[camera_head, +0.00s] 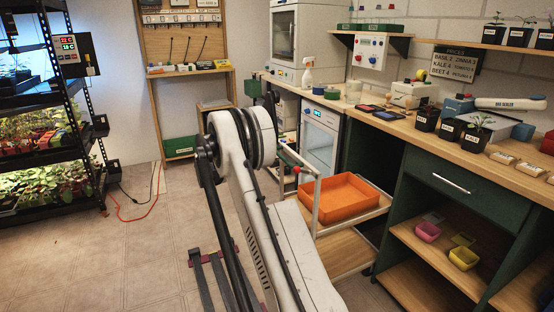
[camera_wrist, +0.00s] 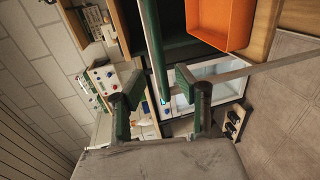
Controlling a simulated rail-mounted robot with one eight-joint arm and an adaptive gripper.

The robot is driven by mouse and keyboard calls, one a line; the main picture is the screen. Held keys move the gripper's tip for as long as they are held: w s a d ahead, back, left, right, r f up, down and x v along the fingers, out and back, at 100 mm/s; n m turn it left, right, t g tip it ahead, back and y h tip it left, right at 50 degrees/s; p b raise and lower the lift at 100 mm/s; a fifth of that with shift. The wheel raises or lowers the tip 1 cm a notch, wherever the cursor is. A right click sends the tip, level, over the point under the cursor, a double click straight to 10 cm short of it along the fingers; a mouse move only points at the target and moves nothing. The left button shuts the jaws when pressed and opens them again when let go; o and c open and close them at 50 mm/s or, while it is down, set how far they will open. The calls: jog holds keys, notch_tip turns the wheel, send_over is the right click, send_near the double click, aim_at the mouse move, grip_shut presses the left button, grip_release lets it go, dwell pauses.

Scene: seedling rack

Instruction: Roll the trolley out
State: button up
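The trolley (camera_head: 380,207) stands in front of the counter at right of centre, with pale posts, a raised edge and wooden shelves. An orange tray (camera_head: 345,199) lies on its upper shelf and also shows in the wrist view (camera_wrist: 222,22). A green bar (camera_wrist: 154,50), apparently the trolley's handle, runs down the wrist view. My gripper (camera_wrist: 158,80) is open, with one finger on each side of the bar in that view. I cannot tell whether the bar is within the fingers' reach or beyond them. In the head view my arm hides the gripper and part of the trolley.
A glass-fronted white cabinet (camera_head: 319,139) stands behind the trolley. The counter (camera_head: 520,180) and its open shelves (camera_head: 430,258) are to the right. A lit seedling rack (camera_head: 75,155) is at the left, with an orange cable (camera_head: 135,218) on the floor. The floor (camera_head: 110,260) at left is mostly clear.

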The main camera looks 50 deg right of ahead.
jog(key=shift+v, duration=2.25)
